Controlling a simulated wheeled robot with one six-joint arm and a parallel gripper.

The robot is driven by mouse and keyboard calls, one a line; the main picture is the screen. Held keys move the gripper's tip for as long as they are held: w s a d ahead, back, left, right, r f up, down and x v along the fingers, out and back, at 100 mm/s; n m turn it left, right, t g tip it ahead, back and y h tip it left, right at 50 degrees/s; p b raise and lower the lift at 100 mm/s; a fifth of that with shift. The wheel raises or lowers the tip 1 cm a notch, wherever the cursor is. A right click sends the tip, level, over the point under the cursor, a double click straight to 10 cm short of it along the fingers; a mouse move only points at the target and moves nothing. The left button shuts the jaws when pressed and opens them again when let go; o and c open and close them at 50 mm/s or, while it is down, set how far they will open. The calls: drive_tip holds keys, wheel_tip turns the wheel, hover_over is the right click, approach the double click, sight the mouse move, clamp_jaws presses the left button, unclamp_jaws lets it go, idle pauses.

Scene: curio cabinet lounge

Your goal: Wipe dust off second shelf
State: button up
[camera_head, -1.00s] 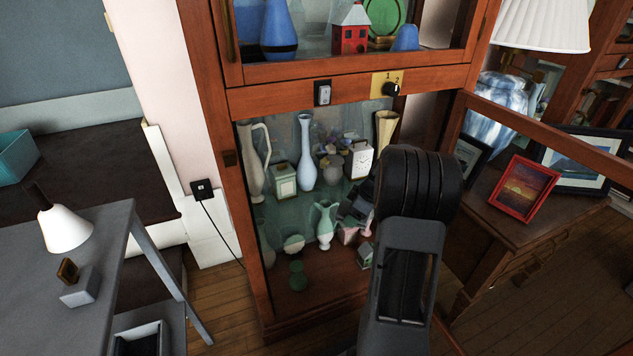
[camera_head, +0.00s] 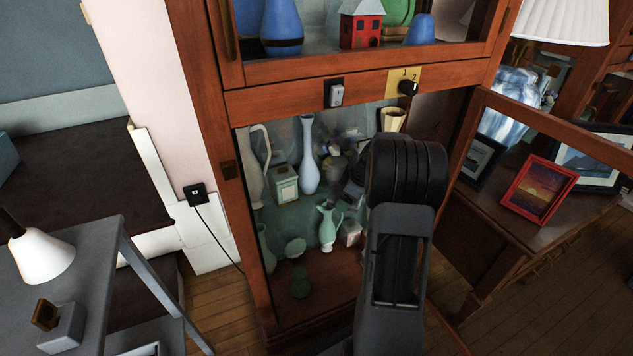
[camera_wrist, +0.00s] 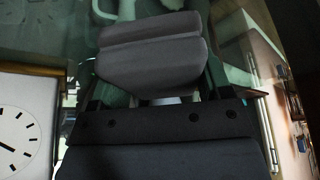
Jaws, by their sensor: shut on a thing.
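The lower part of the wooden cabinet stands open, with a glass shelf (camera_head: 308,204) inside. On this shelf stand a grey jug (camera_head: 256,168), a small pale green box-shaped clock (camera_head: 285,184), a pale blue vase (camera_head: 309,160) and a cream vase (camera_head: 391,119). My gripper (camera_wrist: 155,97) is inside the cabinet, shut on a grey rounded block (camera_wrist: 152,62). In the head view my arm mostly hides the gripper. A white-faced clock (camera_wrist: 18,140) is close on the left in the wrist view. I cannot make out dust or whether the block touches the glass.
Below, a green jug (camera_head: 327,226) and other ornaments stand on the cabinet floor. The open cabinet door (camera_head: 550,122) is on the right, near a red picture frame (camera_head: 538,190). A grey table (camera_head: 95,265) with a lamp (camera_head: 40,255) is at left.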

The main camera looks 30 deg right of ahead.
drive_tip(key=shift+r+p, duration=2.3)
drive_tip(key=shift+r, duration=1.7)
drive_tip(key=shift+a, duration=0.1)
